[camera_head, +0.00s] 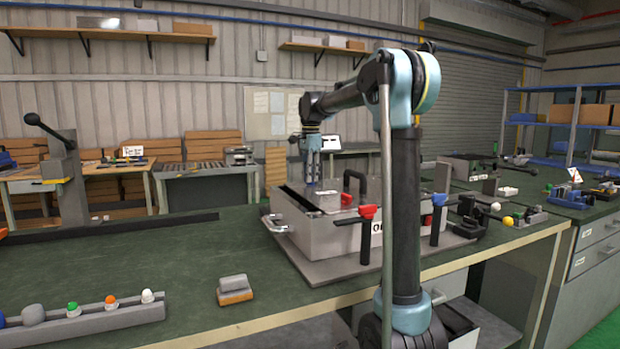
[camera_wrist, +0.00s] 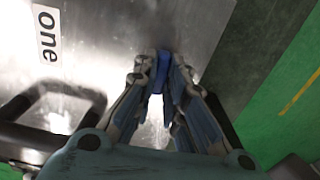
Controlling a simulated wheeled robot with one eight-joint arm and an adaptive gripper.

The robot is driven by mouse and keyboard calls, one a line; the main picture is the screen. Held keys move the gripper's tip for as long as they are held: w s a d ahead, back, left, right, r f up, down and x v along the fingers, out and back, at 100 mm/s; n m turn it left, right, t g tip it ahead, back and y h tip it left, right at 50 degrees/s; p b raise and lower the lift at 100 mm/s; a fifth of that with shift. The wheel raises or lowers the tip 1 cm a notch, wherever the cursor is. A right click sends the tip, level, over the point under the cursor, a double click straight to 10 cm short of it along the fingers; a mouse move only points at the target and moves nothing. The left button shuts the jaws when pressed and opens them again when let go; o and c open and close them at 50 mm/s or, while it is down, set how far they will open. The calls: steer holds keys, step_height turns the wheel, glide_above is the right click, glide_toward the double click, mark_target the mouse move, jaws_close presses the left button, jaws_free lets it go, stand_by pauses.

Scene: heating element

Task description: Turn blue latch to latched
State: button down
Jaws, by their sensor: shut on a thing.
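The grey metal box (camera_head: 328,236) stands on the bench with its lid (camera_head: 365,188) on top. My gripper (camera_head: 312,180) reaches down to the far left part of the lid. In the wrist view my gripper (camera_wrist: 160,66) has its two fingertips closed around a small upright blue latch piece (camera_wrist: 160,72) over the bare metal lid. The fingers partly hide it, and its turn angle is hard to read. Another blue knob (camera_head: 439,200) and a red knob (camera_head: 367,211) sit on black posts along the box's near side.
A black handle (camera_head: 354,182) stands up from the lid, right of my gripper; it shows at left in the wrist view (camera_wrist: 30,135) near a label reading "one" (camera_wrist: 47,34). A silver side handle (camera_head: 274,224) sticks out left.

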steer(key=n, duration=0.4)
steer(key=shift+n, duration=0.3)
steer(key=n, duration=0.9)
steer(key=shift+n, duration=1.9)
steer(key=c, duration=1.7)
jaws_free()
steer(key=shift+a, duration=0.1)
steer(key=shift+o, duration=0.3)
